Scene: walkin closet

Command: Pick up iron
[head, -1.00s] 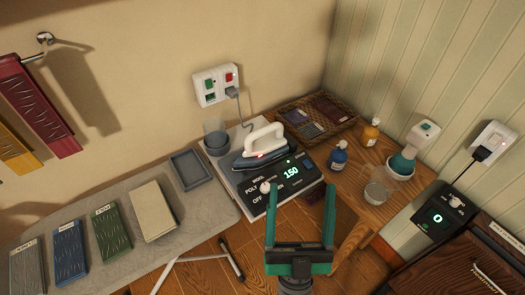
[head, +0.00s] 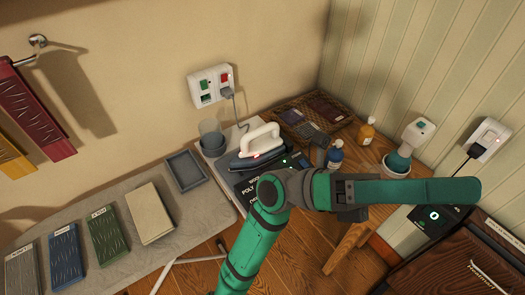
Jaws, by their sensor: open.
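The iron (head: 262,140) has a white handle and a dark grey body. It stands on its station, with a small red light showing, at the end of the ironing board against the wall. My gripper (head: 470,190) is seen from the side in front of and to the right of the iron, with its fingers pointing right, away from it. It is open and apart from the iron; one finger largely hides the other. My arm covers most of the station's control panel.
A grey tray (head: 187,171) and folded cloths (head: 150,213) lie on the board. Wall sockets (head: 210,86) are behind.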

